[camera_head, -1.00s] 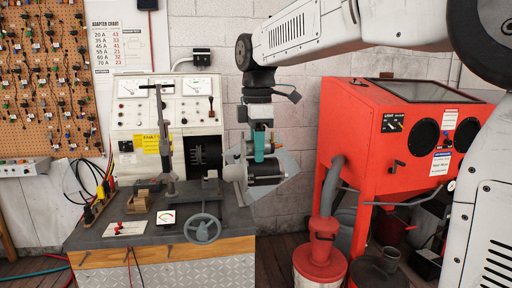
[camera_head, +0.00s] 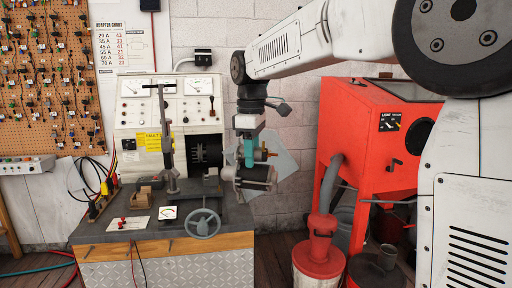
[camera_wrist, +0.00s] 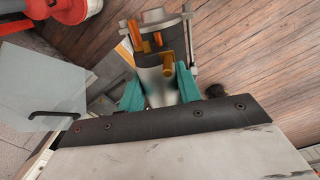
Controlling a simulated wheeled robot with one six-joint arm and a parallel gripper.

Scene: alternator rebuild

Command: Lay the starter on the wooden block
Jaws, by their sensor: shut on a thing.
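The starter (camera_head: 257,178), a metal cylinder with copper-coloured terminals, hangs in my gripper (camera_head: 249,153). It is held in the air by the right end of the test bench. In the wrist view the teal fingers of my gripper (camera_wrist: 160,90) are closed on either side of the starter (camera_wrist: 158,68), with its orange terminals facing the camera. The wooden block (camera_head: 143,195), small and tan, sits on the left part of the bench top, left of and apart from the starter. The wrist view does not clearly show the block.
The test bench (camera_head: 105,232) carries an upright lever post (camera_head: 171,160), a handwheel (camera_head: 202,223) and meters between block and starter. A clear panel (camera_head: 286,160) stands behind the starter. A red blasting cabinet (camera_head: 350,130) and red-lidded can (camera_head: 319,255) are at right.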

